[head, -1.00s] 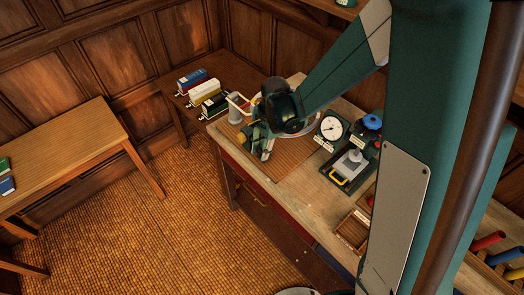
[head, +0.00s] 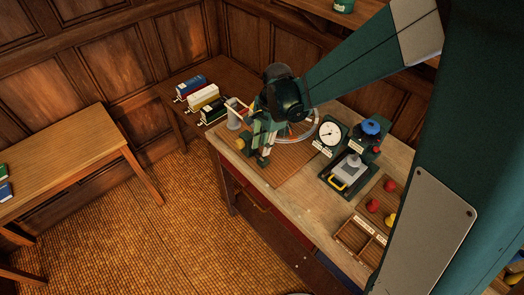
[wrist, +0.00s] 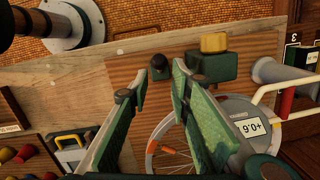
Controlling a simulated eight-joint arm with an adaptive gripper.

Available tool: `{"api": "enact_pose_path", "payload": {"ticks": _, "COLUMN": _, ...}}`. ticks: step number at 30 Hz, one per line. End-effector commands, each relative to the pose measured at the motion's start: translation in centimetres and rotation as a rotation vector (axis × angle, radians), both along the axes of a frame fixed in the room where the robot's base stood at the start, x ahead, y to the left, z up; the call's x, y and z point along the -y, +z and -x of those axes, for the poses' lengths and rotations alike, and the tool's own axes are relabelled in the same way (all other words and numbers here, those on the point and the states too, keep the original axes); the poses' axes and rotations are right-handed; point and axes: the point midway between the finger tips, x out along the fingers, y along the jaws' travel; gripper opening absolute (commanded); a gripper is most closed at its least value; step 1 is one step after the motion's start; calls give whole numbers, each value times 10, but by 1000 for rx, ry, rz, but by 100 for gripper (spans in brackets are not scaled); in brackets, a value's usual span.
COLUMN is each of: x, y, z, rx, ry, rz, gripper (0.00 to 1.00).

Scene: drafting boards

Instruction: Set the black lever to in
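A black rounded knob (wrist: 158,66), seemingly the black lever's end, shows in the wrist view at the edge of the wooden board (wrist: 190,42). It stands just beyond and between my fingertips, with no clear contact. Its lettering and setting cannot be read. A green block with a yellow knob (wrist: 213,43) sits to its right and also shows in the head view (head: 240,144). My gripper (wrist: 158,75) is open and empty, its green fingers spread. In the head view my gripper (head: 264,158) is over the board's left part and hides the black knob.
A white ring (wrist: 160,165) and a +0.6 display (wrist: 240,125) lie close to my fingers. A dial gauge (head: 330,132), a green device with a blue knob (head: 371,128) and a compartment tray (head: 362,236) stand rightward. Coloured boxes (head: 203,95) sit on the side desk.

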Motion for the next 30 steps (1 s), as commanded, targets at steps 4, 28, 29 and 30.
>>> {"api": "enact_pose_path", "payload": {"ticks": 4, "x": 3, "y": 19, "z": 0, "rx": 0, "ry": 0, "rz": 0, "gripper": 21}}
{"api": "enact_pose_path", "payload": {"ticks": 28, "x": 8, "y": 53, "z": -1, "rx": 0, "ry": 0, "rz": 0, "gripper": 21}}
{"api": "enact_pose_path", "payload": {"ticks": 29, "x": 8, "y": 53, "z": -1, "rx": 0, "ry": 0, "rz": 0, "gripper": 21}}
{"api": "enact_pose_path", "payload": {"ticks": 30, "x": 8, "y": 53, "z": -1, "rx": 0, "ry": 0, "rz": 0, "gripper": 21}}
